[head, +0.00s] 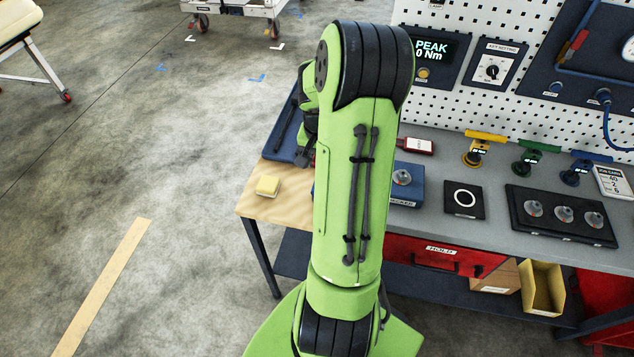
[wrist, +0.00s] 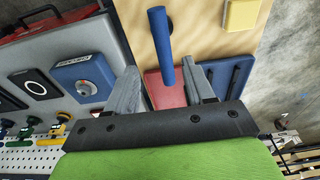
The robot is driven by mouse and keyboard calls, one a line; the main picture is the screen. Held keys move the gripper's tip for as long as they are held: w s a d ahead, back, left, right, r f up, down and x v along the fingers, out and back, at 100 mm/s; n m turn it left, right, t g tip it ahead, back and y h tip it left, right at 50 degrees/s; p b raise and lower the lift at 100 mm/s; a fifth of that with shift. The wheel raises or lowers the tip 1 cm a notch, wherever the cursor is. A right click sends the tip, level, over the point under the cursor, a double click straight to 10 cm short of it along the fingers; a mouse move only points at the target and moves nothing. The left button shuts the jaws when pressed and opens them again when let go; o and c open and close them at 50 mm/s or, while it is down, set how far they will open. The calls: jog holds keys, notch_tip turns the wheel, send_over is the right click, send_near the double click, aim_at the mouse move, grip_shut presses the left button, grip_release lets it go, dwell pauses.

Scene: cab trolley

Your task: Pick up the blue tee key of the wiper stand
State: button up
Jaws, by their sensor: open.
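The blue tee key (wrist: 162,48) shows in the wrist view as a long blue bar. It runs down the picture into the gap between the two grey fingers of my gripper (wrist: 162,72). The fingers are open, one on each side of the bar, with a visible gap on both sides. I cannot tell how far the bar is below or above the fingertips. A red surface (wrist: 166,88) shows behind the bar, between the fingers; I cannot tell if it belongs to the wiper stand. In the head view my arm hides the key.
A yellow sponge (head: 267,186) lies on the bench's wooden end. A dark blue tray (wrist: 222,78) with black strips is beside the right finger. Yellow (head: 485,137), green (head: 537,146) and blue (head: 592,156) T-handled tools stand farther right.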

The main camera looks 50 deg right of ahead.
jog(key=f, duration=0.3)
jog(key=w+d+f, duration=0.1)
jog(key=f, duration=0.6)
jog(key=shift+w+d+f, duration=0.2)
jog(key=shift+d+f, duration=0.05)
jog(key=shift+d, duration=0.05)
jog(key=shift+s+a+r, duration=0.1)
jog(key=shift+a+r, duration=0.05)
jog(key=c, duration=0.3)
grip_shut()
